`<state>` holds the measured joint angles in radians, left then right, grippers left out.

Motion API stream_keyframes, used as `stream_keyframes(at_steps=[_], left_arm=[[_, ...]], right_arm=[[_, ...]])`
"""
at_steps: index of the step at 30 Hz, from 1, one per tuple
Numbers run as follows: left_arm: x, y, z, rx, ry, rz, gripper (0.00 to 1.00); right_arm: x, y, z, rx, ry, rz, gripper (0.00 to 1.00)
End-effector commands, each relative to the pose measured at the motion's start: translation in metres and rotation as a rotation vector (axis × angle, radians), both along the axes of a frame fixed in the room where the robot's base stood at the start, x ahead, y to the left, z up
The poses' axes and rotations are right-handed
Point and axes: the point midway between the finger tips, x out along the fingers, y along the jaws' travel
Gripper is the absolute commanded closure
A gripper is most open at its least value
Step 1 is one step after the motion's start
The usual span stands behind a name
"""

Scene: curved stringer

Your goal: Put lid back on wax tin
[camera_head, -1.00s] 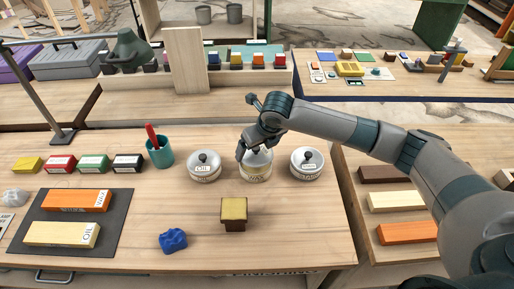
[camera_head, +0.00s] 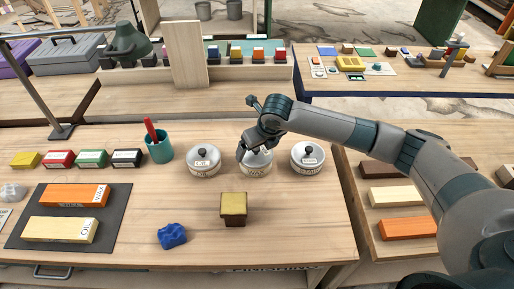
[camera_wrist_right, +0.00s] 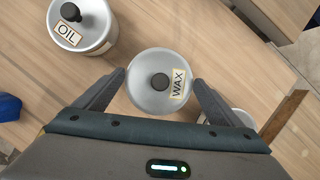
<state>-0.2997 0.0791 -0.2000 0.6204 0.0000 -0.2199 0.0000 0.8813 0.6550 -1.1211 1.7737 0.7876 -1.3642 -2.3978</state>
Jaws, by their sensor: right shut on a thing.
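The wax tin (camera_head: 257,172) stands upright in the middle of a row of three round tins on the bench. Its grey lid (camera_wrist_right: 148,97), with a dark knob and a WAX label, shows from above in the right wrist view. My right gripper (camera_head: 254,152) reaches down over the tin, with its fingers on either side of the lid, shut on it. In the head view the lid appears to be down on the tin, partly hidden by the gripper; whether it is fully seated I cannot tell. My left gripper is not in view.
The oil tin (camera_head: 204,163) stands close on the left and another lidded tin (camera_head: 308,162) close on the right. A teal cup (camera_head: 160,151) stands further left. A brown block with a yellow top (camera_head: 234,208) and a blue lump (camera_head: 172,236) lie in front.

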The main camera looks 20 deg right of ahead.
Motion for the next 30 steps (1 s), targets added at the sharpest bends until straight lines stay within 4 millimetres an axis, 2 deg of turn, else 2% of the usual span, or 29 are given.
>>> stream_keyframes(at_steps=[30], left_arm=[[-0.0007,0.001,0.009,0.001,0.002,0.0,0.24]], right_arm=[[0.0016,0.0005,0.0017,0.0,-0.001,0.0,0.32]])
